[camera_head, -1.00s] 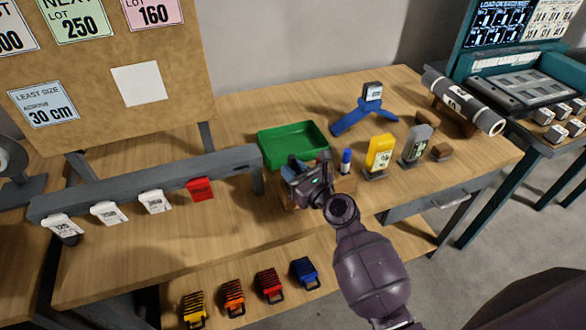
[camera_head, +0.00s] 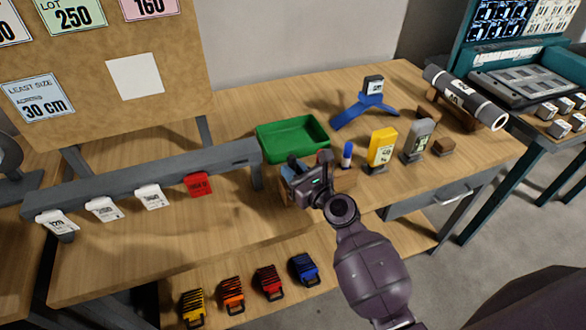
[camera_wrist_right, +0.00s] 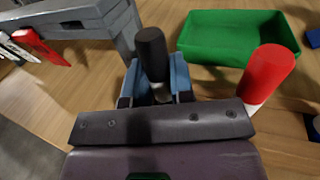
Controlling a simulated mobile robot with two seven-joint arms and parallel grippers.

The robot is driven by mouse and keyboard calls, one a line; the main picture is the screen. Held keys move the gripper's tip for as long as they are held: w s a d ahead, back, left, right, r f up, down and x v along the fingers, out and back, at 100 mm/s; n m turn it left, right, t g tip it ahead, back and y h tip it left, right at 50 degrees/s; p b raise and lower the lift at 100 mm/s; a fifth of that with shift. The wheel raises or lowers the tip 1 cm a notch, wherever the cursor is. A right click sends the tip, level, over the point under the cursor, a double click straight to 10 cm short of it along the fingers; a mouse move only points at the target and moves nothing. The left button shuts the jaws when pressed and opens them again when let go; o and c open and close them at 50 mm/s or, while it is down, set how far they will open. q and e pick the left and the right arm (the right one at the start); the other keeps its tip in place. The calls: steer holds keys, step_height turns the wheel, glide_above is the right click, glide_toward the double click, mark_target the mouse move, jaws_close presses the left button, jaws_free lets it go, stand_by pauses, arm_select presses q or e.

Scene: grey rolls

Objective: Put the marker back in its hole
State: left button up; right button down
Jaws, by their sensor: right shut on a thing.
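My right gripper (camera_head: 307,168) is over the front part of the bench. In the right wrist view, its light-blue jaws (camera_wrist_right: 156,80) are shut on a black-capped marker (camera_wrist_right: 151,50), which stands roughly upright between them. The marker's lower end is hidden, so I cannot tell whether it sits in a hole. A wooden holder block (camera_head: 345,183) shows partly behind and below the gripper. A red-capped marker (camera_wrist_right: 267,72) stands just right of the held one. A blue-capped marker (camera_head: 347,154) stands further right in the head view. My left gripper is not in view.
A green tray (camera_head: 292,151) lies behind the gripper. A grey rail (camera_head: 150,183) with white tags and a red tag (camera_head: 198,185) stands at left. A yellow device (camera_head: 382,147) and a grey device (camera_head: 418,140) stand to the right. Coloured clips lie on the lower shelf.

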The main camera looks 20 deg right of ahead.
steer(key=shift+f, duration=0.3)
steer(key=c, duration=0.9)
jaws_free()
steer(key=v, duration=1.1)
steer(key=shift+w+r, duration=0.1)
